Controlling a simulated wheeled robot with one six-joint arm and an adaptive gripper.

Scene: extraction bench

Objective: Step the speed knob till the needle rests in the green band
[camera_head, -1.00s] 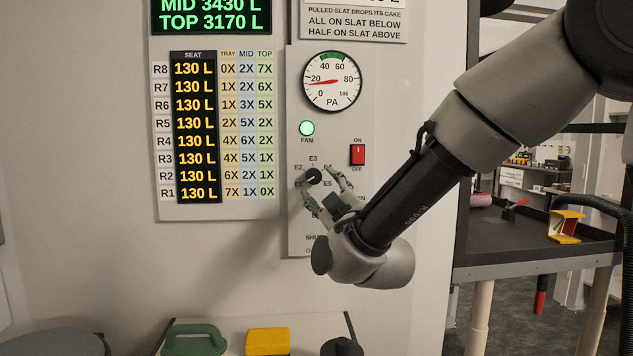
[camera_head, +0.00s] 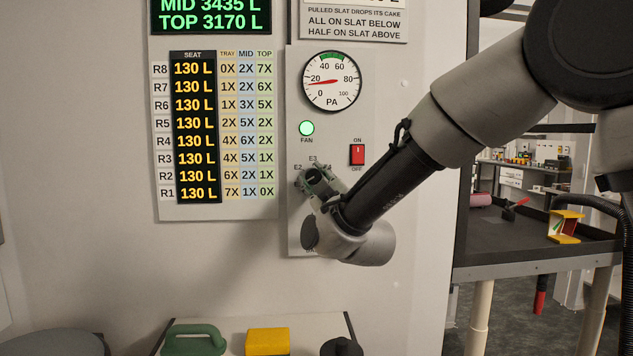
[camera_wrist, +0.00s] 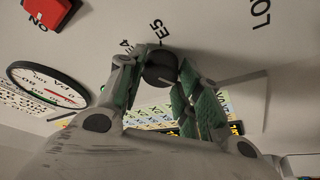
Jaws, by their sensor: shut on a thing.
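The dark round speed knob (camera_head: 313,174) sits on the grey control panel among the labels E2, E3 and E4. My gripper (camera_head: 317,180) is shut on it, with a finger on each side. In the wrist view the knob (camera_wrist: 160,67) shows between the green-padded fingers (camera_wrist: 158,78), near the label E5. I cannot tell which label it points at. The round PA gauge (camera_head: 333,81) is above. Its red needle points left, a little below 20. The green band (camera_head: 333,57) is at the top of the dial, around 40 to 60, and the needle is outside it.
A green lamp (camera_head: 307,128) marked FAN is lit. A red ON/OFF switch (camera_head: 357,154) is right of it, near my arm. A seat board (camera_head: 217,136) hangs at the left. Below are a green-handled thing (camera_head: 194,339) and a yellow block (camera_head: 267,341). A dark bench (camera_head: 530,256) stands right.

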